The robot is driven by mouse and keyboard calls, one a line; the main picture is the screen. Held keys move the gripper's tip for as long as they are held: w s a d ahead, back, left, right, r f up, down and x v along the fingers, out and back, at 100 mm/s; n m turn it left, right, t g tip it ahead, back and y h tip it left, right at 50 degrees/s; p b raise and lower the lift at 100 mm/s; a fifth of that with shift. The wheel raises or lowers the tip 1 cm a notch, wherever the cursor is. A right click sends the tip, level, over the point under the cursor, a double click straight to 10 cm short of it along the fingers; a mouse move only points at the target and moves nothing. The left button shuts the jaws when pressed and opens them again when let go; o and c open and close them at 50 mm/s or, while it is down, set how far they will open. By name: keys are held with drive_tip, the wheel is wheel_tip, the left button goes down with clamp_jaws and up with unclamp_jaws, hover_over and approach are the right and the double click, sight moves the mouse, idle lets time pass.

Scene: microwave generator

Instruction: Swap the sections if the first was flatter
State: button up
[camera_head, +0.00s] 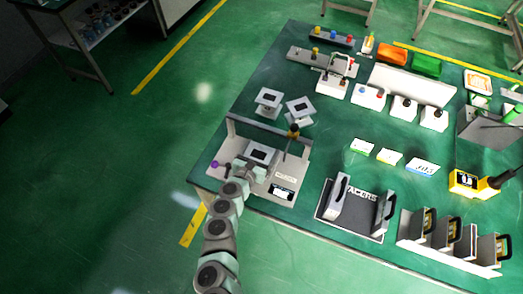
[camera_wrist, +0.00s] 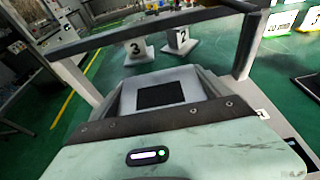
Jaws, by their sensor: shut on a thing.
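A light-grey section with a dark square opening (camera_head: 261,154) sits low in the test stand (camera_head: 292,168); it also shows in the wrist view (camera_wrist: 160,93), just beyond my gripper's dark front edge. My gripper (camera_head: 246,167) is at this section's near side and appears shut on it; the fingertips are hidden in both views. Two more flanged sections stand upright behind the stand's crossbar. One, marked 3 (camera_wrist: 137,50), is on the left, and one, marked 2 (camera_wrist: 180,40), is on the right; both are apart from my gripper.
The stand's posts and crossbar (camera_wrist: 140,32) rise around the held section. A purple knob (camera_head: 215,164) is left of my gripper. A display (camera_head: 282,191) is at the stand's front. A grey tray with black handles (camera_head: 355,210) lies to the right. Green, yellow and blue cards (camera_head: 390,156) lie beyond.

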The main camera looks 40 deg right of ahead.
drive_tip(key=o, duration=1.8)
drive_tip(key=shift+a, duration=0.1)
drive_tip(key=v, duration=1)
drive_tip(key=shift+s+a+r, duration=0.1)
drive_tip(key=shift+a+r, duration=0.1)
drive_tip(key=shift+a, duration=0.05)
